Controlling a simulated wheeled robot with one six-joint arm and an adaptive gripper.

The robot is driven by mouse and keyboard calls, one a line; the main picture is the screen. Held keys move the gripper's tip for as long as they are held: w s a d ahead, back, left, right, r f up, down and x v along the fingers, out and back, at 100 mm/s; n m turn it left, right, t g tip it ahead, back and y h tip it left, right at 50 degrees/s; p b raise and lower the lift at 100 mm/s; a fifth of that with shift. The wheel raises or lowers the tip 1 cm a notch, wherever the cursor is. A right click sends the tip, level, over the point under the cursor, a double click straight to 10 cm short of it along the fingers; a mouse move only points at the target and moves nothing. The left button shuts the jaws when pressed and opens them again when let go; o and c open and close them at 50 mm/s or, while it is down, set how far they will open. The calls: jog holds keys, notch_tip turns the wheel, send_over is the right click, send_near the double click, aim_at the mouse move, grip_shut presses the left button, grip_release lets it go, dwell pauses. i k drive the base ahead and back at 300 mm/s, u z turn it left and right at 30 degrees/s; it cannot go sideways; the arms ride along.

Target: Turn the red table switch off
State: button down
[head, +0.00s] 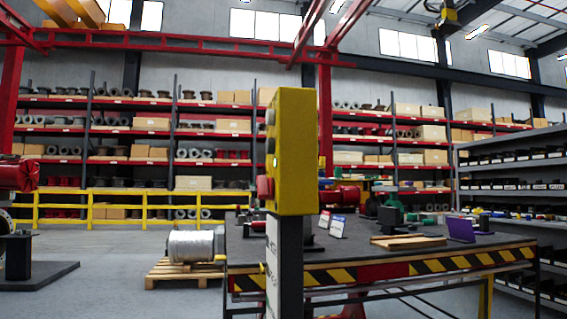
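A yellow control box (297,150) stands upright on a dark post (291,265) near the middle of the head view, close in front of me. A red switch or button (265,187) sticks out from the box's left side, seen edge-on, so its setting cannot be told. Smaller dark and grey knobs (270,145) sit above it on the same side. Behind the box is a work table (480,259) with a yellow-and-black striped edge. A red cylindrical part (345,195) lies on it. My gripper is not in view.
A wooden pallet with a metal spool (191,244) stands left of the post. A dark plinth (40,275) with red equipment is at the far left. Grey shelves (510,180) stand at the right. A yellow railing (120,207) runs behind. The floor between plinth and pallet is clear.

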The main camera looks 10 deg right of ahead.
aim_at(266, 188)
jog(key=k, duration=1.25)
jog(key=u, duration=0.7)
jog(key=i, duration=1.95)
jog(key=z, duration=0.75)
